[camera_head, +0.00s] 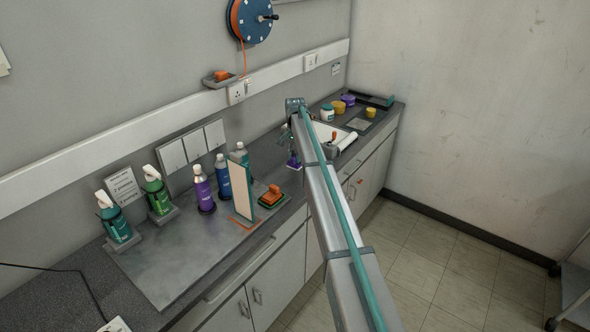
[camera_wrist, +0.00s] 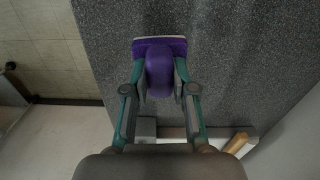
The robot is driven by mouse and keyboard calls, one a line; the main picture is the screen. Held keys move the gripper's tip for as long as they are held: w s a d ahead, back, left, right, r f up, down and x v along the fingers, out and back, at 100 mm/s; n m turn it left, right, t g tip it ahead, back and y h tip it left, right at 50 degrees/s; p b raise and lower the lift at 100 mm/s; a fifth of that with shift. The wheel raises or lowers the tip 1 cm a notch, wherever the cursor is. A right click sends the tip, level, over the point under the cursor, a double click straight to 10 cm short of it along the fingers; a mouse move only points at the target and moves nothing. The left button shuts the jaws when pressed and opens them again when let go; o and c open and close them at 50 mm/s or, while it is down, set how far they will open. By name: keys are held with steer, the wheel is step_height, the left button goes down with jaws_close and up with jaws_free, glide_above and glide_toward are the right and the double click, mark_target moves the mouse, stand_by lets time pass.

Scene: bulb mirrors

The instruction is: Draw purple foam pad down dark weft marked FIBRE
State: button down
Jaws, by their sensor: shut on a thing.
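The purple foam pad (camera_wrist: 160,72) is in the wrist view, with a rounded purple grip on a wider flat base. My gripper (camera_wrist: 160,85) is shut on the grip, one teal finger on each side. Dark speckled countertop lies behind the pad; I cannot tell whether the pad touches it. In the head view a small purple part of the pad (camera_head: 293,160) shows left of my arm, and the gripper is mostly hidden. I can read no FIBRE mark in either view and cannot tell which surface is the dark weft.
An upright pale panel (camera_head: 241,190) stands on the counter near an orange-handled block (camera_head: 271,196). Spray bottles (camera_head: 114,217) and purple and blue bottles (camera_head: 203,189) stand to the left.

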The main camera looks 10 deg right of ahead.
mark_target(295, 155)
steer(key=shift+r+p, duration=0.65)
steer(key=shift+r, duration=1.25)
